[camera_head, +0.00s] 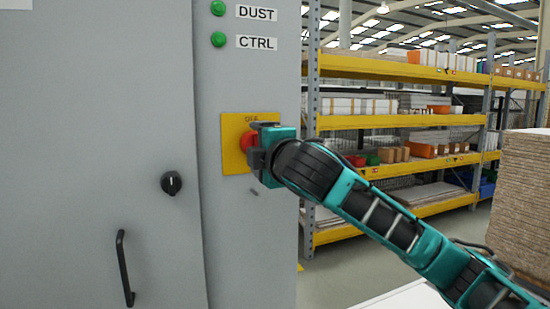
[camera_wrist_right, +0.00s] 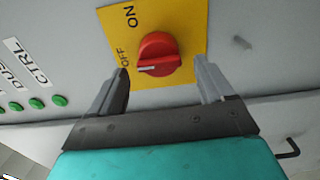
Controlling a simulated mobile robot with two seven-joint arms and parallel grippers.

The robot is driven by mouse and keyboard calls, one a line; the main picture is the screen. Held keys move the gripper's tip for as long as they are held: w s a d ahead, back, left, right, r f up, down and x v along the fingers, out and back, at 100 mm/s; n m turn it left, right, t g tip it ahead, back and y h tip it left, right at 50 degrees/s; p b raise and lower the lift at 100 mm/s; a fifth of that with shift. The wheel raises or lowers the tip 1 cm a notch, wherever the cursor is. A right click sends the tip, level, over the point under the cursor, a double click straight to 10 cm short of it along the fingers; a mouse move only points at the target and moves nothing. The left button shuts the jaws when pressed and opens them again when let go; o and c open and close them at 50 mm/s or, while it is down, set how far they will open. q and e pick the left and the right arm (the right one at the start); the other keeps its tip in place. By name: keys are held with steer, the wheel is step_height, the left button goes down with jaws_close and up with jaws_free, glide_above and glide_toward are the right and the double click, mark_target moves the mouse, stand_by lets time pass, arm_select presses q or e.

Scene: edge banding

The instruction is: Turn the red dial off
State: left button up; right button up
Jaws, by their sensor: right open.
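The red dial (camera_head: 246,141) sits on a yellow plate (camera_head: 234,160) on the grey cabinet front. In the right wrist view the dial (camera_wrist_right: 160,53) has a white mark on its ridge, pointing left, toward the OFF side. The yellow plate (camera_wrist_right: 180,18) carries the words ON and OFF. My right gripper (camera_head: 258,148) is at the dial and partly hides it in the head view. In the right wrist view its open fingers (camera_wrist_right: 161,68) stand on either side of the dial, with a visible gap at each side. My left gripper is not in view.
Green buttons labelled DUST (camera_head: 217,8) and CTRL (camera_head: 218,40) are above the plate. A black knob (camera_head: 171,183) and a black door handle (camera_head: 124,268) are on the cabinet to the left. Shelving (camera_head: 400,68) and a stack of boards (camera_head: 528,195) stand to the right.

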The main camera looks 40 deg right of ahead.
steer(key=v, duration=0.9)
steer(key=shift+s+b, duration=0.35)
steer(key=shift+b, duration=0.1)
steer(key=shift+a, duration=0.1)
steer(key=w+a+f+m+g+y, duration=0.1)
steer(key=w+a+f+m+y, duration=0.15)
steer(key=f, duration=0.75)
steer(key=w+a+f+m+g+y, duration=0.1)
steer(key=a+f+g+y, duration=0.15)
steer(key=f, duration=0.75)
steer(key=w+a+f+m+y, duration=0.15)
steer(key=a+f, duration=0.25)
steer(key=f, duration=0.5)
steer(key=s+a+f+m+g, duration=0.1)
steer(key=s+f+m, duration=0.3)
steer(key=s+f, duration=0.5)
steer(key=s+a+f+m+g, duration=0.2)
steer(key=s+f, duration=0.7)
steer(key=f, duration=0.7)
steer(key=shift+a+f+m, duration=0.4)
steer(key=shift+a+m, duration=0.5)
steer(key=shift+h, duration=0.25)
